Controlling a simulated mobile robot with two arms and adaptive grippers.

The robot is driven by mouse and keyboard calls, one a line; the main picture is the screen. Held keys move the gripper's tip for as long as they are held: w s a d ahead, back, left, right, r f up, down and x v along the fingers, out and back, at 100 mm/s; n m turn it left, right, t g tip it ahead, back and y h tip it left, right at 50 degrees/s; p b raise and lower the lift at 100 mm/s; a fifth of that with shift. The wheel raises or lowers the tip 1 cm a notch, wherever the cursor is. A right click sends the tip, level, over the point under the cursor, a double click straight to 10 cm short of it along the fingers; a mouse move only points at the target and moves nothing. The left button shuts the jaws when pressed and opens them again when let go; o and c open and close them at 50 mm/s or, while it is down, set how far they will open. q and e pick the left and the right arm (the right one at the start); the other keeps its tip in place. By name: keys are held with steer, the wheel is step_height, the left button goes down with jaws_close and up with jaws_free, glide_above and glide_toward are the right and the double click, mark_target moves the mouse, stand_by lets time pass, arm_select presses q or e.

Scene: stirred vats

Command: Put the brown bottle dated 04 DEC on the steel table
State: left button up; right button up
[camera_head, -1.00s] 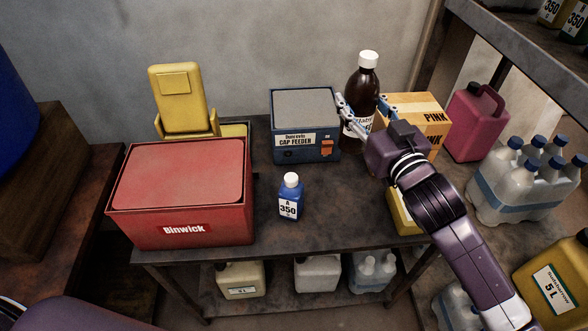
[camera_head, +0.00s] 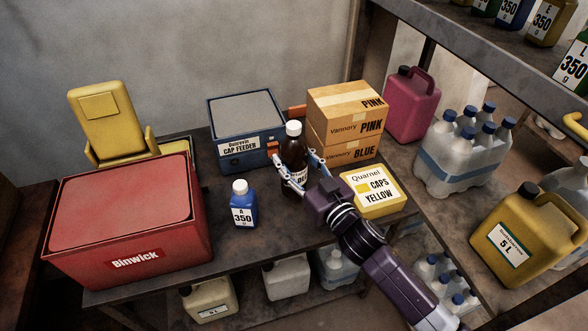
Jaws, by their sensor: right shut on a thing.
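The brown bottle (camera_head: 295,146) has a white cap and a white label, mostly covered by my fingers; I cannot read a date on it. It is upright over the dark steel table (camera_head: 255,246), just in front of the blue cap feeder's right side. My right gripper (camera_head: 290,158) is shut on the bottle, with one finger on each side. The bottle's base is low near the tabletop, and I cannot tell whether it touches. My left gripper is not in view.
A small blue bottle (camera_head: 243,205) stands left of the brown one. The cap feeder (camera_head: 240,122) and stacked cartons (camera_head: 345,112) stand behind. A yellow caps box (camera_head: 372,192) is to the right and a red Binwick bin (camera_head: 125,222) to the left. The table's front middle is clear.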

mark_target(294, 168)
steer(key=shift+f, duration=1.6)
steer(key=shift+b, duration=0.3)
steer(key=o, duration=1.3)
steer(key=shift+f, duration=0.35)
steer(key=o, duration=0.4)
steer(key=shift+r, duration=0.1)
steer(key=shift+o, duration=0.2)
steer(key=shift+r, duration=0.25)
steer(key=v, duration=1.2)
steer(key=shift+f, duration=0.1)
